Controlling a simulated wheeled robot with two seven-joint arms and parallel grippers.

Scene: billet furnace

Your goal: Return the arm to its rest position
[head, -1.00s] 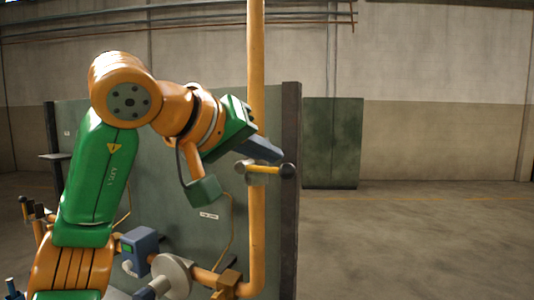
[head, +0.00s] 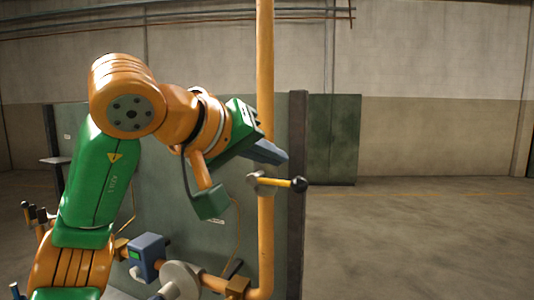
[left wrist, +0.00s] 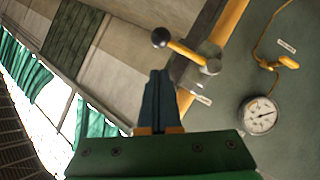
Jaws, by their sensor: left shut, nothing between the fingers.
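My left arm comes in from the left in the head view, and its gripper (head: 268,152) is shut with nothing between the fingers. It is just above and apart from a yellow valve lever (head: 278,181) with a black ball knob, on a vertical orange pipe (head: 265,80). In the left wrist view the shut fingers (left wrist: 160,85) point up the picture, and the lever (left wrist: 186,50) lies beyond them with its knob to the left. My right gripper is in neither view.
A grey-green panel (head: 225,245) stands behind the pipe. A pressure gauge (left wrist: 258,115) and a small yellow valve (left wrist: 280,63) are on it in the left wrist view. A blue-grey box (head: 147,256) and pipe flange (head: 181,279) sit low under my arm. The floor (head: 430,230) at right is clear.

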